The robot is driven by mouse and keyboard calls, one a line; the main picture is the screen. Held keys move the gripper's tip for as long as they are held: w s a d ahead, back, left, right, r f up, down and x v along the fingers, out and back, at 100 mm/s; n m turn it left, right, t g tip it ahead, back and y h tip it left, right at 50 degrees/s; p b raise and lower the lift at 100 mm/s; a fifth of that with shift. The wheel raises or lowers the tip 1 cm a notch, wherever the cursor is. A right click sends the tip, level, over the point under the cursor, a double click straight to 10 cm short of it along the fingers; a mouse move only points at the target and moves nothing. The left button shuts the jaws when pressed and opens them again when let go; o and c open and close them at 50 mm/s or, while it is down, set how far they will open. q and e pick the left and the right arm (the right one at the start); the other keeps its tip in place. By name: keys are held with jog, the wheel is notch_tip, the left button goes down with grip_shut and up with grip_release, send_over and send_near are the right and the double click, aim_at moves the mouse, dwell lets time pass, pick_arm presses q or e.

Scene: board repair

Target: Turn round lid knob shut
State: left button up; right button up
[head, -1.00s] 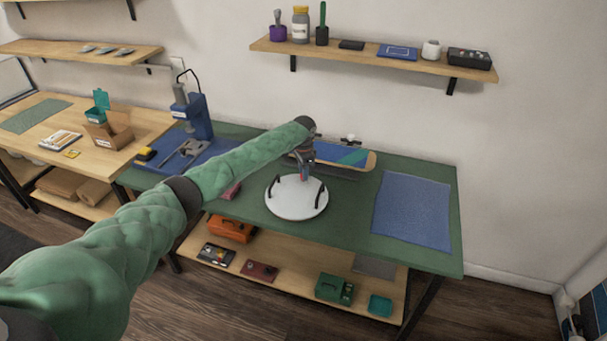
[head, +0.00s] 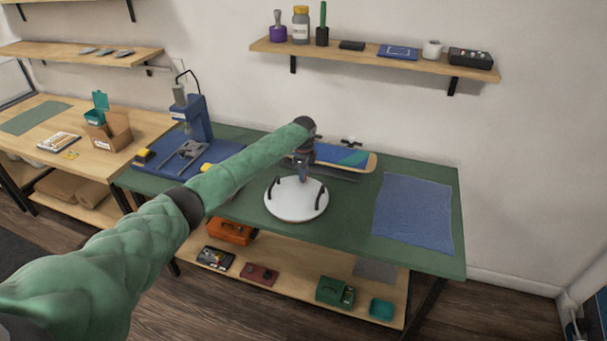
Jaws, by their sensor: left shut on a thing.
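The round white lid (head: 297,205) lies on the green bench, with a dark curved handle on each side. My left gripper (head: 304,179) comes down over the middle of the lid from behind and points downward. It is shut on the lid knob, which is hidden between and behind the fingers. My green left arm reaches in from the lower left. My right gripper is not in view.
A skateboard deck (head: 345,157) lies behind the lid. A blue mat (head: 413,211) is on the right of the green bench (head: 345,230). A blue press (head: 195,118) stands at the left. A wall shelf (head: 370,57) holds jars and small items.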

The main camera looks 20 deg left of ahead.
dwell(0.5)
pick_arm(q)
jog(key=o, duration=1)
